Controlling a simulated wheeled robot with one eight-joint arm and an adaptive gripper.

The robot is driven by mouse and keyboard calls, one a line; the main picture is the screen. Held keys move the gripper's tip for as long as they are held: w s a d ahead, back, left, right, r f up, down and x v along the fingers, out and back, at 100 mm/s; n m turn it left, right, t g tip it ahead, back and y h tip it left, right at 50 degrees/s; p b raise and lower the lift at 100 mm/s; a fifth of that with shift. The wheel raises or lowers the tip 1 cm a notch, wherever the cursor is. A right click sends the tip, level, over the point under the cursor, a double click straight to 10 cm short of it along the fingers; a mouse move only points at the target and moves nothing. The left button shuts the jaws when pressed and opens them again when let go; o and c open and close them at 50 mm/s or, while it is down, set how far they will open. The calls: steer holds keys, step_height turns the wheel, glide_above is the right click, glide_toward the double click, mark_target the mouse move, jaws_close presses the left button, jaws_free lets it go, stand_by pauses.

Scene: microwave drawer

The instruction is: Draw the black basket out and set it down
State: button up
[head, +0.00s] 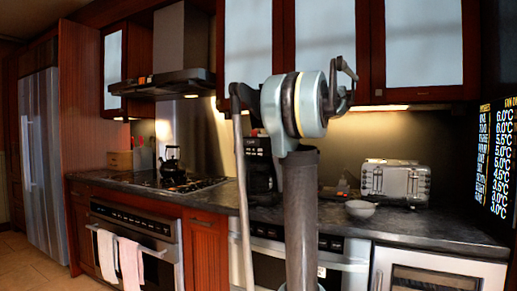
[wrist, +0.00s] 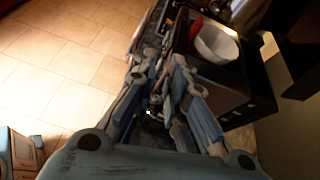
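My gripper (wrist: 165,68) shows in the wrist view with its two blue-grey fingers pointing up the picture. The fingers lie close together, with a dark narrow gap between them. Whether they hold anything is unclear. A dark, boxy thing (wrist: 236,102) lies just right of and beyond the fingers. I cannot tell whether it is the black basket or part of an open drawer. A white bowl (wrist: 216,43) and a small red thing show at it. In the head view I cannot make out the basket or my gripper; my arm blocks the middle.
Tiled floor (wrist: 85,55) is open at the left of the wrist view. The dark counter (head: 415,224) in the head view carries a toaster (head: 396,181), a white bowl (head: 360,209), a black coffee maker (head: 259,166) and a kettle (head: 173,168). Upper cabinets hang above.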

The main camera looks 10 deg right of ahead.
steer(key=w+d+r+m+t, duration=0.1)
steer(key=w+d+r+m, duration=0.15)
steer(key=d+r, duration=0.2)
steer(key=shift+y, duration=0.4)
steer(key=x, duration=1.7)
steer(key=shift+w+a+r, duration=0.15)
steer(key=shift+a+r, duration=0.1)
steer(key=shift+a, duration=0.05)
steer(key=shift+c, duration=0.3)
jaws_close()
